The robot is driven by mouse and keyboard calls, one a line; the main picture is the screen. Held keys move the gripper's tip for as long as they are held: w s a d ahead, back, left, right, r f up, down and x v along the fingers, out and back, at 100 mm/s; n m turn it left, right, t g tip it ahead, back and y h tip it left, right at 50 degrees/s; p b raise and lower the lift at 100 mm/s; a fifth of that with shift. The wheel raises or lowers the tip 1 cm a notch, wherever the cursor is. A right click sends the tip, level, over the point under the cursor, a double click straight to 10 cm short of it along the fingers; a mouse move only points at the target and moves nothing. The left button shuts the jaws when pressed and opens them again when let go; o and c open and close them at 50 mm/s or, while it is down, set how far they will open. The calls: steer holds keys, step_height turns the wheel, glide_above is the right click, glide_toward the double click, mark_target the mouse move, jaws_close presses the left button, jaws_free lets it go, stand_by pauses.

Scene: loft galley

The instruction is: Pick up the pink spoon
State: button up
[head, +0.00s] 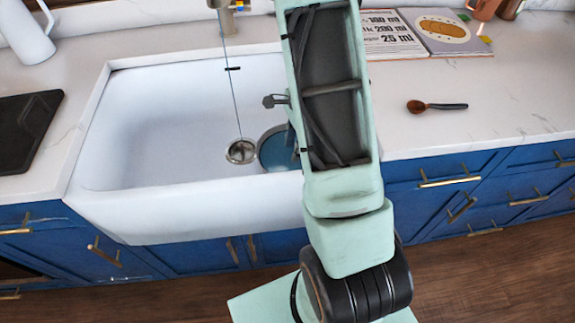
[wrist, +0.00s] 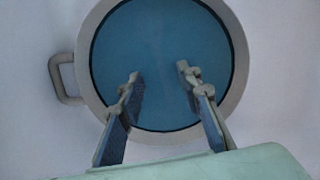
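A small spoon (head: 435,106) lies on the white counter right of the sink in the head view. Its bowl looks reddish brown with a dark handle, and no clearly pink spoon shows. My gripper (wrist: 159,76) shows in the wrist view, open and with nothing between its fingers. It points toward a round, blue-bottomed pan (wrist: 160,40); I cannot tell how far above it. In the head view my arm hides the gripper and covers part of this pan (head: 275,155). The spoon is not in the wrist view.
The pan is inside the white sink (head: 165,130). An open book (head: 430,32) lies behind the spoon, with copper-coloured cups (head: 485,9) at the back right. A dark board (head: 25,130) and white jug (head: 25,32) are at the left. Counter around the spoon is clear.

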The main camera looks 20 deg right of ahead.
mark_target(291, 163)
steer(key=f, duration=0.6)
steer(key=shift+a+b, duration=0.25)
steer(key=shift+b, duration=0.15)
jaws_close()
